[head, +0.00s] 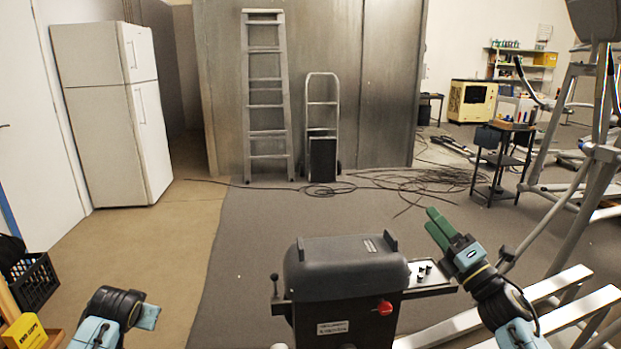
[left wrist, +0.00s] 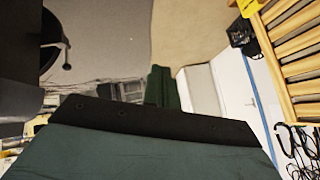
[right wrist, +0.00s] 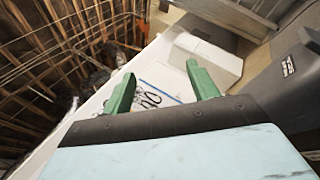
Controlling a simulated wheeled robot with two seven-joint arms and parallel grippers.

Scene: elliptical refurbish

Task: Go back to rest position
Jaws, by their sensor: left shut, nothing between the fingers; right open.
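My right gripper (head: 440,228) has green fingers and points up and to the left, beside the dark machine's right side in the head view. In the right wrist view its two green fingers (right wrist: 160,88) stand apart with nothing between them. My left arm (head: 112,312) shows at the lower left of the head view, but its fingers are hidden there. In the left wrist view the left gripper's green fingers (left wrist: 162,88) are together with nothing held.
A dark grey machine (head: 345,265) with a red knob stands close in front, between my arms. White metal beams (head: 560,300) of a frame lie at right. A black crate (head: 33,280) sits at left. Open grey carpet (head: 290,215) lies beyond the machine.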

